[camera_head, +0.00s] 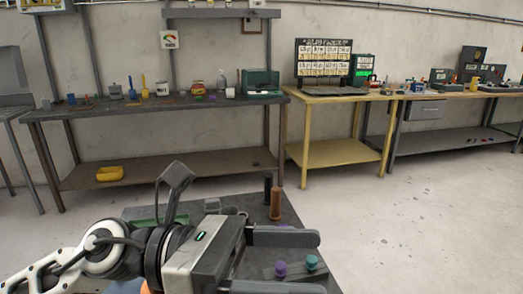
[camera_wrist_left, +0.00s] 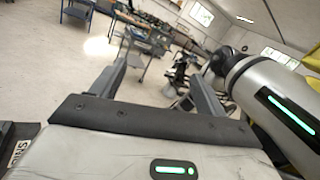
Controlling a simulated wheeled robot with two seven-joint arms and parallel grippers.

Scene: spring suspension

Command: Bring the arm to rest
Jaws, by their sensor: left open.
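My left gripper (camera_head: 318,264) reaches in from the lower left in the head view, over a dark work table (camera_head: 240,200). Its two fingers are spread wide apart with nothing between them that they hold. In the left wrist view the same open gripper (camera_wrist_left: 156,72) points out towards the room, with only distant floor and furniture between its fingers. My right gripper does not show in either view.
On the near table stand a brown cylinder (camera_head: 275,204), a black cylinder (camera_head: 267,190), and a grey block with purple (camera_head: 280,269) and teal (camera_head: 312,262) knobs, close to my fingers. A long grey bench (camera_head: 150,107) and a yellow bench (camera_head: 335,152) line the wall. Open floor lies right.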

